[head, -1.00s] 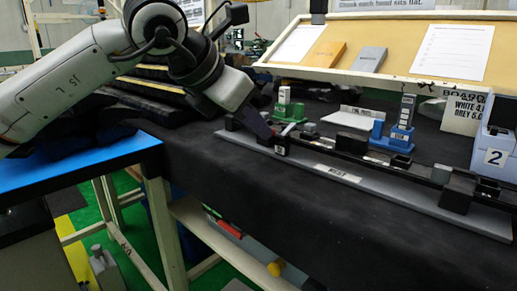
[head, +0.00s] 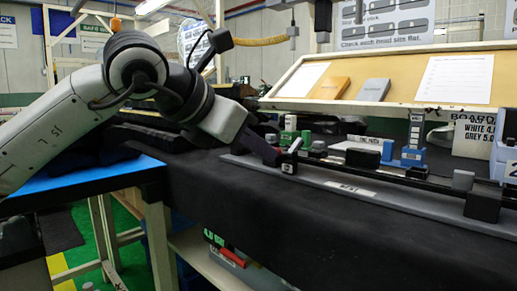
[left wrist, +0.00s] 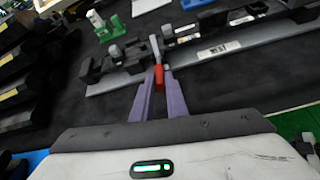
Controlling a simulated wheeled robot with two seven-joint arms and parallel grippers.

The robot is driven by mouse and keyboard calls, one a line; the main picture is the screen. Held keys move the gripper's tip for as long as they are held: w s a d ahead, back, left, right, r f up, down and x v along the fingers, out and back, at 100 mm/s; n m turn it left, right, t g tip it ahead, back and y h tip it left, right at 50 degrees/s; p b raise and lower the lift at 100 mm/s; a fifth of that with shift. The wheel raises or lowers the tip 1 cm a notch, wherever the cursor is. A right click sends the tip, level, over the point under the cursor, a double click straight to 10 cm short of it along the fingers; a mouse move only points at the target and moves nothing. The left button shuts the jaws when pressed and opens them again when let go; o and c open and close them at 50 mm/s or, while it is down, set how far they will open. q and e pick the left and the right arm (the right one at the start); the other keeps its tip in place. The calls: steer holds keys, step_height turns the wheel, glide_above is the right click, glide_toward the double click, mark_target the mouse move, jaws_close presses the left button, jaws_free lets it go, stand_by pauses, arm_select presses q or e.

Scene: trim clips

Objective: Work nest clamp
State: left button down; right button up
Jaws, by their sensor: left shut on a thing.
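The work nest is a long grey rail with a white label (head: 350,188) and black clamp blocks, lying along the front of the dark bench. My left gripper (head: 277,157) reaches in from the left to the black block at the rail's left end (head: 289,163). In the left wrist view its two purple fingers (left wrist: 159,88) are shut on a red handle tip (left wrist: 159,74), which sits on a grey lever (left wrist: 154,46) by the rail (left wrist: 220,49). In the head view the fingers mostly hide the handle. My right gripper is not in view.
A green stand (head: 289,139) and a blue stand (head: 411,155) are behind the rail. A white-topped plate (head: 358,147) lies between them. A sloped board (head: 400,106) closes off the back. The dark cloth in front of the rail is clear.

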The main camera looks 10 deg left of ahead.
arm_select(q)
steer(key=c, duration=1.7)
jaws_free()
steer(key=shift+c, duration=0.2)
